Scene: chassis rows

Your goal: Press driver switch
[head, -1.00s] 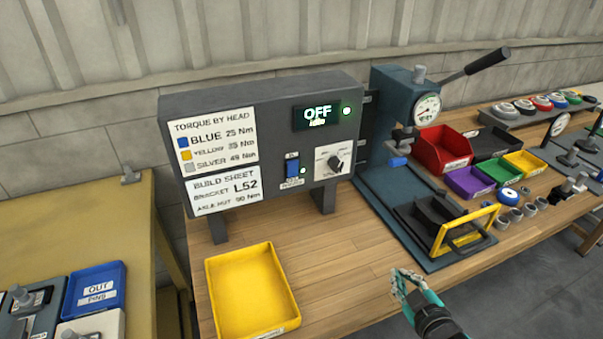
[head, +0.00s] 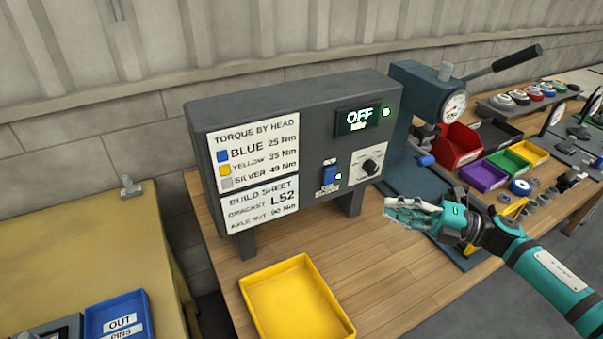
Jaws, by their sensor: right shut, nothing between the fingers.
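The driver switch (head: 330,173) is a small blue rocker on the front of a dark grey control box (head: 290,95). My right gripper (head: 388,208) is shut and empty. It is in front of the box, to the right of and lower than the switch, apart from it and pointing left. My left gripper is not in view.
A yellow tray (head: 297,302) lies on the wooden bench in front of the box. A selector knob (head: 369,167) sits right of the switch. A press (head: 440,100) stands behind my right arm, with coloured bins (head: 484,175) beyond. Bare bench lies between tray and gripper.

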